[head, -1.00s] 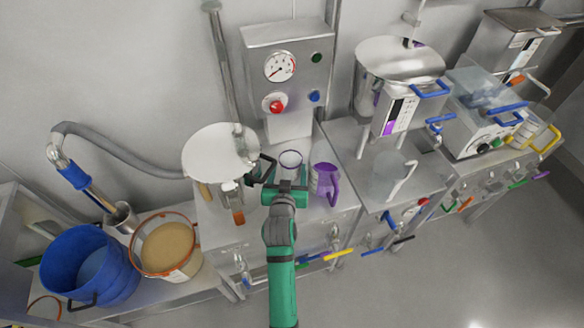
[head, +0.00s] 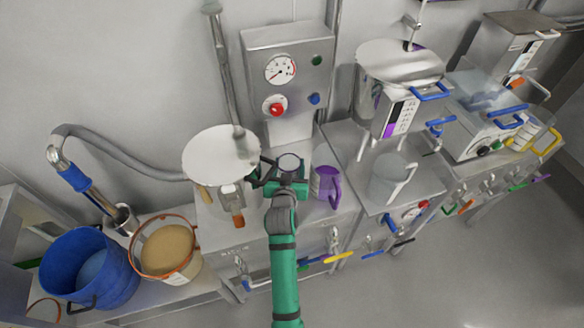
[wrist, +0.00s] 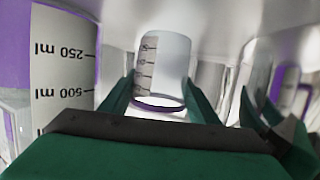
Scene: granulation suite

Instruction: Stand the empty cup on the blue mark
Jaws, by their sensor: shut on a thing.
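The cup (head: 289,163) is small and pale with a dark purple rim. It appears upright on or just above the steel bench beneath the gauge panel; I cannot tell if it touches. In the wrist view, the cup (wrist: 165,62) shows a printed scale and stands between my fingertips. My gripper (head: 284,179) is shut on it, and its fingers also show in the wrist view (wrist: 160,100). The cup's inside looks plain and pale, with no contents I can make out. I cannot make out a blue mark on the bench.
A purple jug (head: 324,184) stands close to the right of my gripper. A round steel lid or pan (head: 215,152) is close on the left. A clear jug (head: 390,180) stands further right. A blue bucket (head: 90,265) and a powder tub (head: 167,250) are at lower left.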

